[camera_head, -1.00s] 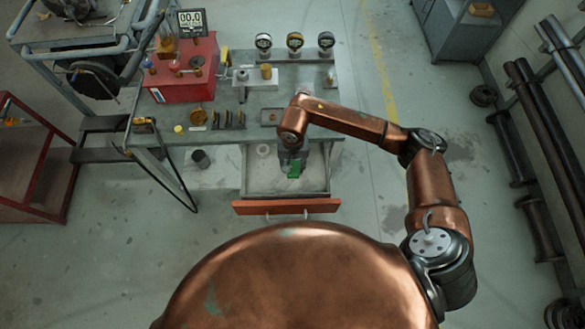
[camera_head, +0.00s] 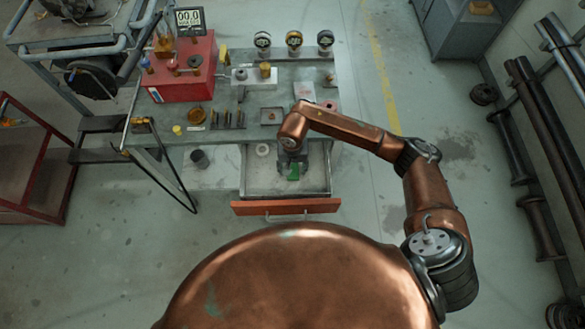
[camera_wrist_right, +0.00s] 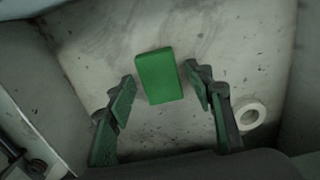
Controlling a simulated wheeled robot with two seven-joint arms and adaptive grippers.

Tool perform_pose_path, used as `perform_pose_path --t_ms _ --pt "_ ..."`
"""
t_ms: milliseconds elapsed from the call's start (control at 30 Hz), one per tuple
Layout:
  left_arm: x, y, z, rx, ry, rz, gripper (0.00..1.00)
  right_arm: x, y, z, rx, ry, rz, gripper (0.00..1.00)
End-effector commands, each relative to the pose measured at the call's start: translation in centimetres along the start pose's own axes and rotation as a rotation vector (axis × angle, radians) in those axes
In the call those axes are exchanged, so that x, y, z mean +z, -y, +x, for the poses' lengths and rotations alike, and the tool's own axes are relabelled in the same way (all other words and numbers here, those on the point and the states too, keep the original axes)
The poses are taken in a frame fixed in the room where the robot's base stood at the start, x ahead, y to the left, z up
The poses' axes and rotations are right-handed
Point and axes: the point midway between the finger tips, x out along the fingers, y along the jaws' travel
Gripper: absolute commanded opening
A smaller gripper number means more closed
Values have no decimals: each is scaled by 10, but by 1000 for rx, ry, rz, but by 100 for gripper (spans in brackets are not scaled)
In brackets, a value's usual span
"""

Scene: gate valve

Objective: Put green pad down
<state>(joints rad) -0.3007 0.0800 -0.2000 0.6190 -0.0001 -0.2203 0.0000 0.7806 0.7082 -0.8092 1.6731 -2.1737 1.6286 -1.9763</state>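The green pad (camera_head: 293,173) is a small flat block in the open drawer (camera_head: 322,180) below the bench top. In the right wrist view the pad (camera_wrist_right: 158,76) appears on the pale, speckled drawer floor, between my right gripper's fingertips (camera_wrist_right: 161,80). A gap shows on each side of the pad, so the fingers are open and not gripping it. In the head view my right gripper (camera_head: 292,166) points down into the drawer over the pad. Whether the pad lies fully flat is hard to tell. My left gripper is not in view.
A white ring (camera_head: 262,150) lies in the drawer; it also shows in the wrist view (camera_wrist_right: 250,116). The drawer's orange front (camera_head: 285,207) and side walls surround the gripper. The bench top (camera_head: 250,103) holds a red box (camera_head: 185,68) and several gauges (camera_head: 294,42).

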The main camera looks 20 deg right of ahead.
Motion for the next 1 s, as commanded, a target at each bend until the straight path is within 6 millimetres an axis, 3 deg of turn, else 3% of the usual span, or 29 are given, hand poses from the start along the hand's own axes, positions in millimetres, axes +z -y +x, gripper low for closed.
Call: perform_pose_path --t_ms 367,800,1000 --pt "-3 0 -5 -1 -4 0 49 0 0 -7 -1 0 0 49" --pt "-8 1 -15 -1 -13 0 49 -1 0 -93 0 -4 -2 49" --pt "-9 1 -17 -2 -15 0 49 -1 0 -117 0 -2 0 49"
